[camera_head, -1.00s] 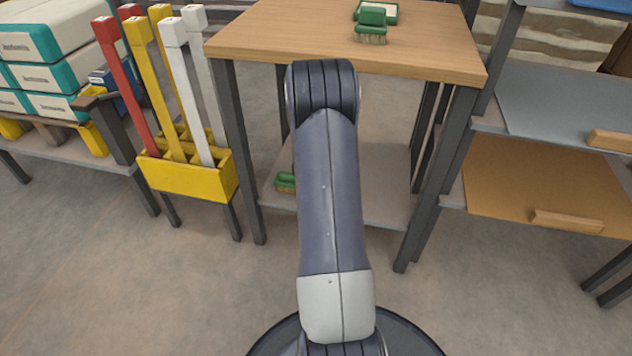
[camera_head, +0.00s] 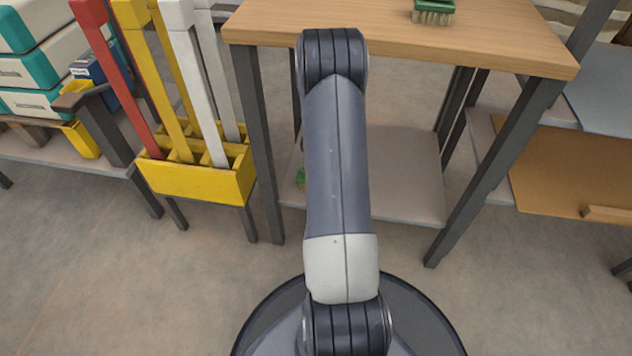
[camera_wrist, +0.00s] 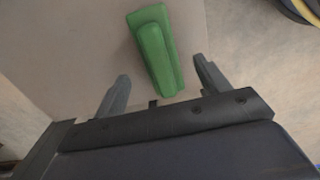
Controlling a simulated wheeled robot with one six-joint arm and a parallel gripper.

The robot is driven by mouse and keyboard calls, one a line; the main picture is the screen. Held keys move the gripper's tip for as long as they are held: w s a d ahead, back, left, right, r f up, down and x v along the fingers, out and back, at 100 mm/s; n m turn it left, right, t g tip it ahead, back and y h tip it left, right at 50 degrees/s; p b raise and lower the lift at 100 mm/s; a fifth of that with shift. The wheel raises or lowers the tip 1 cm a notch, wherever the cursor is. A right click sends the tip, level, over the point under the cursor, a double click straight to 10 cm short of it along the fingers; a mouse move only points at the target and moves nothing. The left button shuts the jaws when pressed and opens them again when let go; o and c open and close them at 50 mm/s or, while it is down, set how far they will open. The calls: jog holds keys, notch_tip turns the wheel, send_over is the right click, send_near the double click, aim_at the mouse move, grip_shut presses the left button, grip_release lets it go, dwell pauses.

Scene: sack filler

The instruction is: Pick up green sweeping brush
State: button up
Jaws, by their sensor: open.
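In the wrist view, a green brush (camera_wrist: 155,50) lies on a pale flat surface (camera_wrist: 70,50), seen from above. My gripper (camera_wrist: 160,72) is open, and the brush's near end lies between its two fingertips in the picture; I cannot tell the gap in depth. In the head view, a bit of green brush (camera_head: 300,178) shows on the table's grey lower shelf (camera_head: 400,185), mostly hidden behind my arm. Another green brush with pale bristles (camera_head: 433,14) stands on the wooden tabletop (camera_head: 400,45), cut by the top edge. My gripper is hidden in the head view.
Dark table legs (camera_head: 262,150) flank the lower shelf, and the tabletop overhangs it. A yellow holder (camera_head: 200,182) with red, yellow and white long-handled tools stands at left. A rack with an orange-brown board (camera_head: 560,170) stands at right. Floor in front is clear.

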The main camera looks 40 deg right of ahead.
aim_at(300, 179)
notch_tip(300, 179, down, 5)
jog(key=shift+f+b, duration=0.2)
jog(key=shift+b, duration=0.95)
jog(key=shift+r, duration=0.1)
jog(key=c, duration=1.3)
